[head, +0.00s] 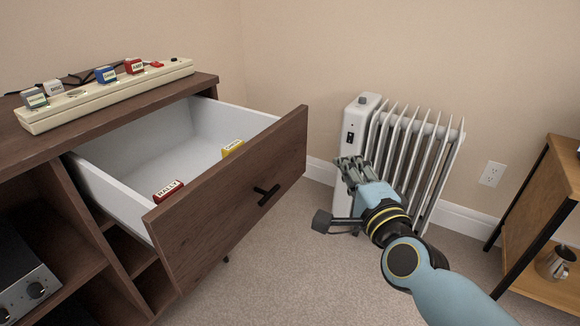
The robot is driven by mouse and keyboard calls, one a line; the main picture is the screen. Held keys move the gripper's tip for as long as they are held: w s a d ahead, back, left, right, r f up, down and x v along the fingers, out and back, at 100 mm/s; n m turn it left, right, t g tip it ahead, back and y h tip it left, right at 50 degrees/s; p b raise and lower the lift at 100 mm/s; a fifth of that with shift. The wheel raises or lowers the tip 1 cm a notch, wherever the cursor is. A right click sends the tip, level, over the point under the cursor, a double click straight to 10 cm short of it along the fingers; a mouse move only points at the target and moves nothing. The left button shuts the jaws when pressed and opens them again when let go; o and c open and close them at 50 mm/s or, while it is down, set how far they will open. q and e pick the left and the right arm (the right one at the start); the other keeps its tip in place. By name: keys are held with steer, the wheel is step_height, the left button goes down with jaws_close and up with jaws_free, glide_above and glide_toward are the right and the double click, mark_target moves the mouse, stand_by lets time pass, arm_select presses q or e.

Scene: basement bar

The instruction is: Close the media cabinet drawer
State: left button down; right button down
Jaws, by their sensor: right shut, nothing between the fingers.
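The media cabinet (75,151) is dark brown wood at the left. Its drawer (230,182) is pulled well out, with a brown front, a black T-shaped handle (267,195) and white inner walls. A red box labelled RALLY (168,191) and a yellow box (233,148) lie inside the drawer. My right gripper (352,166) is shut and empty. It shows to the right of the drawer front, in front of the heater, and does not appear to touch the drawer. My left gripper is not in view.
A white oil heater (441,160) stands by the wall behind my right gripper. A power strip (105,94) with several labelled plugs lies on the cabinet top. A wooden shelf unit (546,200) holding a metal jug (556,263) stands at the right. Carpet in front of the drawer is clear.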

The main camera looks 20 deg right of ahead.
steer(key=f, duration=0.2)
glide_toward(305, 131)
steer(key=w+d, duration=0.1)
steer(key=d, duration=0.2)
steer(key=w, duration=0.1)
steer(key=w+a, duration=0.1)
steer(key=w+a+b, duration=0.1)
steer(key=w, duration=0.1)
steer(key=shift+a+f, duration=0.1)
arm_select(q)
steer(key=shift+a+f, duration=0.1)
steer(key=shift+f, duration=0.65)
